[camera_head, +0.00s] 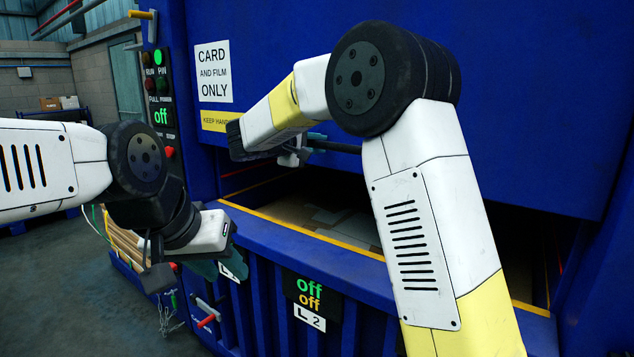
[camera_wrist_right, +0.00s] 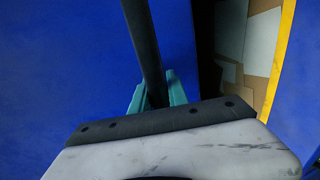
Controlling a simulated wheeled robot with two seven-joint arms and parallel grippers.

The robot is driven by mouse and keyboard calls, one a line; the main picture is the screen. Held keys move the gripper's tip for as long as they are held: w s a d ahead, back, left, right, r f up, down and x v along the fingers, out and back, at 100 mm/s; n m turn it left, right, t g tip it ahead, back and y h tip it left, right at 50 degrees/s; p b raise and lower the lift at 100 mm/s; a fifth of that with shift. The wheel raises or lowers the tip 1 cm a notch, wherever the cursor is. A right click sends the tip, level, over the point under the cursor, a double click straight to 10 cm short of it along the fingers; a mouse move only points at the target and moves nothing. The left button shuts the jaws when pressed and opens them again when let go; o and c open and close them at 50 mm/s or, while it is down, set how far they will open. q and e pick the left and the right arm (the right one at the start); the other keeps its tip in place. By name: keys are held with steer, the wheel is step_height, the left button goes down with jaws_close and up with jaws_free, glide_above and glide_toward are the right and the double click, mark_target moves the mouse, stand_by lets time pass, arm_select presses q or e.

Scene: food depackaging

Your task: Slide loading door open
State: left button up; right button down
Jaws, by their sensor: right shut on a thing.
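The blue loading door (camera_head: 520,90) of the baler fills the upper part of the head view. Below its lower edge is a gap, with flat cardboard (camera_head: 315,215) visible inside. A dark handle bar (camera_head: 340,147) runs along the door. My right gripper (camera_head: 300,148) is at this bar, partly hidden by my right arm. In the right wrist view, its teal fingers (camera_wrist_right: 157,92) are on either side of the bar (camera_wrist_right: 146,45), shut on it. My left gripper (camera_head: 225,266) hangs in front of the lower front panel, apart from the door; its fingers are too obscured to read.
A yellow-edged sill (camera_head: 300,231) borders the opening. A control panel (camera_head: 160,105) with buttons and a green "off" display stands left of the door. A red-tipped lever (camera_head: 207,320) sticks out low on the front. Open floor (camera_head: 60,270) lies to the left.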

step_height(320, 180, up, 19)
stand_by(0.4)
steer(key=c, duration=1.6)
jaws_free()
steer(key=shift+f, duration=0.1)
steer(key=shift+o, duration=0.2)
steer(key=v, duration=0.7)
steer(key=shift+s+a, duration=0.25)
steer(key=shift+s, duration=0.05)
